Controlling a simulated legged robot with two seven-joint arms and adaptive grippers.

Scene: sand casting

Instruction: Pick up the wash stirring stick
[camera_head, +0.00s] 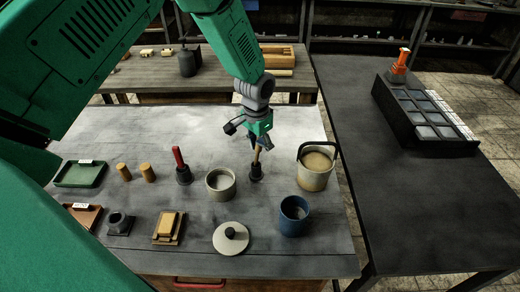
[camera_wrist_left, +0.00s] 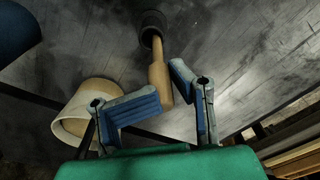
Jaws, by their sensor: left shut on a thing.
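The wash stirring stick (camera_head: 257,154) is a slim light-wood stick with a thicker upper part. It stands upright in a small black holder (camera_head: 256,172) on the table. In the left wrist view the stick (camera_wrist_left: 158,75) runs from the black holder (camera_wrist_left: 152,24) to between the blue-padded fingers. My left gripper (camera_head: 260,140) is shut on the stick's upper end, above the holder. In the left wrist view my left gripper (camera_wrist_left: 164,100) partly frames the stick, and the contact is hard to see. My right gripper is not in view.
A handled bucket (camera_head: 314,181) stands right of the holder and a grey cup (camera_head: 221,190) left of it. A blue mug (camera_head: 293,222) and a round lid (camera_head: 230,240) are nearer. A red-handled tool (camera_head: 178,157) stands in another holder further left.

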